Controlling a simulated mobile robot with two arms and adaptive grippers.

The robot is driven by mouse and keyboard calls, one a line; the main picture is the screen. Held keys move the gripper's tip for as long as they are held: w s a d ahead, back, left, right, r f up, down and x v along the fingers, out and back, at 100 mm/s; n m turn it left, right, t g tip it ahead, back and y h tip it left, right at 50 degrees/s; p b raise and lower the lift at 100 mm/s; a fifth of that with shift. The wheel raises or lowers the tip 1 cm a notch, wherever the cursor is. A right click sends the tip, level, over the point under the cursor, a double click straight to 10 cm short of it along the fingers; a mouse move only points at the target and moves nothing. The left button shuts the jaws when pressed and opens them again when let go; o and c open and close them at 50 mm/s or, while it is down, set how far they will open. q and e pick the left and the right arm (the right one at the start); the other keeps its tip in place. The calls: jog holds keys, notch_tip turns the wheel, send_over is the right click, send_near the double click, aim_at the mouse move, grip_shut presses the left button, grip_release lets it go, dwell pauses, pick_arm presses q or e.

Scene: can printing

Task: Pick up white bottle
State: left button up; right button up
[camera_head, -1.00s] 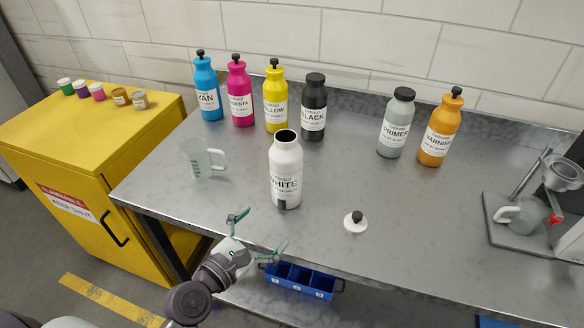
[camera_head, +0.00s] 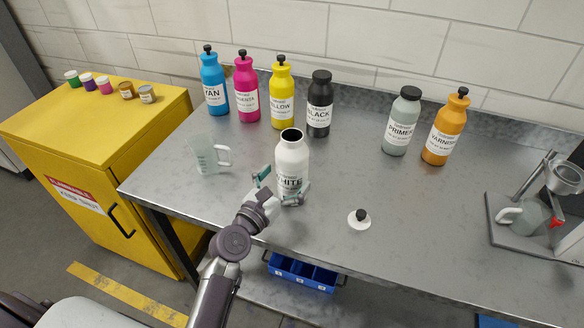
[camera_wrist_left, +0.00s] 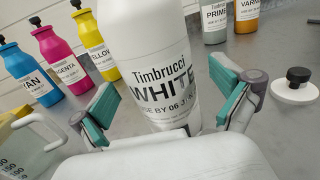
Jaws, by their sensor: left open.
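The white bottle (camera_head: 291,160) stands upright and uncapped on the metal table, its label reading WHITE. It fills the middle of the left wrist view (camera_wrist_left: 150,45). My left gripper (camera_head: 281,188) is open at the near side of the bottle. In the left wrist view its green-padded fingers (camera_wrist_left: 165,108) are spread to the left and right of the bottle's lower part, with gaps visible. The near fingers partly cover the bottle's base in the head view. A white cap with a black knob (camera_head: 359,219) lies on the table to the right. My right gripper does not show.
A clear jug (camera_head: 207,155) stands left of the bottle. Cyan (camera_head: 214,84), magenta (camera_head: 246,90), yellow (camera_head: 282,95), black (camera_head: 319,104), primer (camera_head: 402,122) and varnish (camera_head: 445,128) bottles line the back. A blue bin (camera_head: 302,273) sits below the table edge.

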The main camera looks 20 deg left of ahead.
pick_arm(q)
jog(key=x, duration=0.3)
jog(key=shift+w+a+f, duration=0.1)
jog(key=shift+w+f, duration=0.05)
jog(key=shift+w, duration=0.1)
jog(key=shift+s, duration=0.1)
jog(key=shift+c, duration=0.3)
jog(key=c, duration=1.6)
jog(key=shift+c, duration=0.4)
jog(key=shift+r, duration=0.3)
